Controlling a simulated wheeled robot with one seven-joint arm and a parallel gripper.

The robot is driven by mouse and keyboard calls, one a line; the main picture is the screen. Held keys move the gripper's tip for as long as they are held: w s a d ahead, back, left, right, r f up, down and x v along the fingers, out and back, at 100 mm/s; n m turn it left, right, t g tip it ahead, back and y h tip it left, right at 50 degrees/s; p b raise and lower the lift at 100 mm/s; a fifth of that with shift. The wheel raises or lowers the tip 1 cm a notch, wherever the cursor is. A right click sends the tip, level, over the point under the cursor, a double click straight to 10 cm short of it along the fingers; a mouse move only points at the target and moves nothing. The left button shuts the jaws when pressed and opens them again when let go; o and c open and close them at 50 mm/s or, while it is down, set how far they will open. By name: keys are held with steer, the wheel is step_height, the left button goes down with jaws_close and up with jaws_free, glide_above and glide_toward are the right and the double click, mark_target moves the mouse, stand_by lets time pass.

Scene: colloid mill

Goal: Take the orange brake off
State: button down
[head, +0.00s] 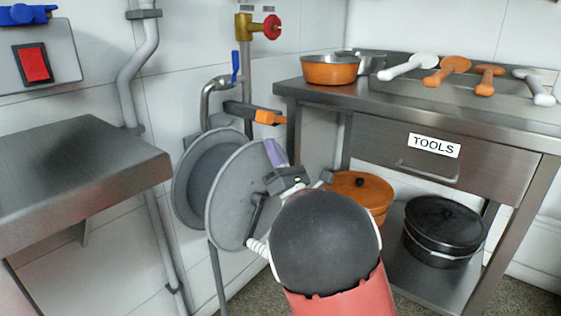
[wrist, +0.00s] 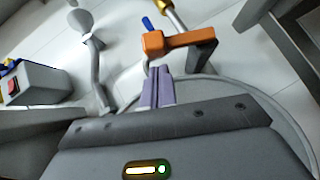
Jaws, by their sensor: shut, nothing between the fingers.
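The orange brake (head: 268,117) is an orange piece on the end of a dark grey bar, above the grey reel (head: 228,205) in the head view. In the wrist view the orange brake (wrist: 178,40) lies just beyond my fingertips, with its dark bar bending down on the right. My gripper (head: 275,150) has purple fingers and is just below the brake in the head view. The fingers (wrist: 158,76) are together and hold nothing. I cannot tell whether the tips touch the brake. My arm and wrist hide part of the reel.
A pipe with a blue lever (head: 235,66) and red valve wheel (head: 272,27) rises behind the brake. A steel table (head: 460,118) with pans and utensils stands right, pots on its shelf. A metal counter (head: 75,165) and red switch (head: 35,64) are left.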

mark_target(269, 113)
steer(key=shift+x, duration=1.5)
steer(key=shift+r+m+h, duration=0.35)
steer(key=shift+m+h, duration=0.35)
steer(key=shift+m, duration=0.2)
step_height(269, 113, up, 5)
steer(key=m+h+p, duration=0.1)
steer(key=m+h, duration=0.3)
steer(key=m, duration=0.1)
steer(key=m+h+p, duration=0.1)
steer(key=m+h, duration=0.3)
steer(key=shift+w+d+r+m, duration=0.15)
steer(key=shift+r+m, duration=0.05)
steer(key=shift+m, duration=0.2)
steer(key=shift+w+d+r+m+g+h+p, duration=0.55)
steer(key=shift+w+r+m+g+p, duration=0.2)
steer(key=shift+m+p, duration=0.45)
steer(key=shift+w+d+r+m+g+h+p, duration=0.55)
steer(key=shift+w+r+m+g+p, duration=0.35)
steer(key=shift+p, duration=0.5)
steer(key=shift+s+d+t, duration=0.1)
steer(key=shift+s+t, duration=0.05)
steer(key=shift+t, duration=0.1)
